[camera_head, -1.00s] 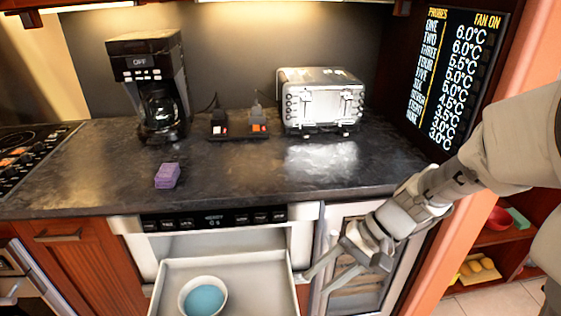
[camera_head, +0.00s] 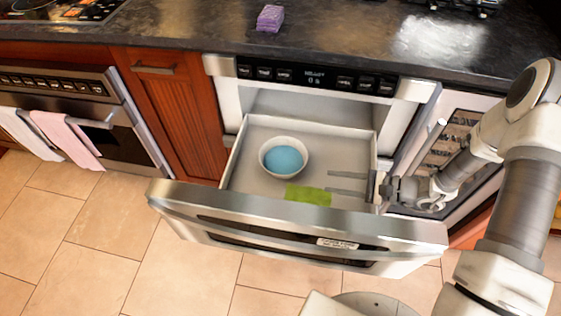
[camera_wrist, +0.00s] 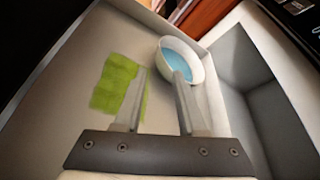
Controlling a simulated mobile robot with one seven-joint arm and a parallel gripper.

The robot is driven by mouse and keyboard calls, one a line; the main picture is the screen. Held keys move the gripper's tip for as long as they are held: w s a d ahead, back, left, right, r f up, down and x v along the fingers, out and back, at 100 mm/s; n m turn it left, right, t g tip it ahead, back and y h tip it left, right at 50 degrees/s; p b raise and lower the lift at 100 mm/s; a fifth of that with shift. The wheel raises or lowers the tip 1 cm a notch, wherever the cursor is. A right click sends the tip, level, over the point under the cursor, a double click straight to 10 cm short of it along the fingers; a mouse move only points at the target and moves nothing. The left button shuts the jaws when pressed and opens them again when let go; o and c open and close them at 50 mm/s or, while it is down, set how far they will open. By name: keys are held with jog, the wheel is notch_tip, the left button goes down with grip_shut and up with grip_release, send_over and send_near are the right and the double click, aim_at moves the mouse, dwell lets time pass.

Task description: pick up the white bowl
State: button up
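The white bowl (camera_head: 284,157), blue inside, stands upright in the open microwave drawer (camera_head: 242,181), left of its middle. It also shows in the wrist view (camera_wrist: 181,62) near the top. My gripper (camera_head: 329,181) is over the right part of the drawer, its fingers pointing left towards the bowl. In the wrist view my gripper (camera_wrist: 159,74) is open and empty, fingers apart. The right fingertip overlaps the bowl's near rim in that picture. I cannot tell whether they touch. No part of the bowl is between the fingers.
A flat green item (camera_head: 308,195) lies in the drawer in front of the bowl. The drawer front (camera_head: 290,228) and side walls rise around them. The counter (camera_head: 200,35) overhangs behind, with a purple block (camera_head: 270,18) on it.

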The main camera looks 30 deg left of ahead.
jog(key=b+x, duration=0.2)
jog(key=x, duration=0.8)
jog(key=shift+s+a+f, duration=0.1)
jog(key=shift+s+f, duration=0.05)
jog(key=shift+f, duration=0.1)
jog(key=shift+w+b+x, duration=0.15)
jog(key=shift+b+x, duration=0.35)
jog(key=shift+x, duration=1.1)
jog(key=shift+w+b+x, duration=0.15)
jog(key=shift+b+x, duration=0.35)
jog(key=shift+x, duration=1.1)
jog(key=shift+s, duration=0.1)
grip_shut()
jog(key=shift+r, duration=0.1)
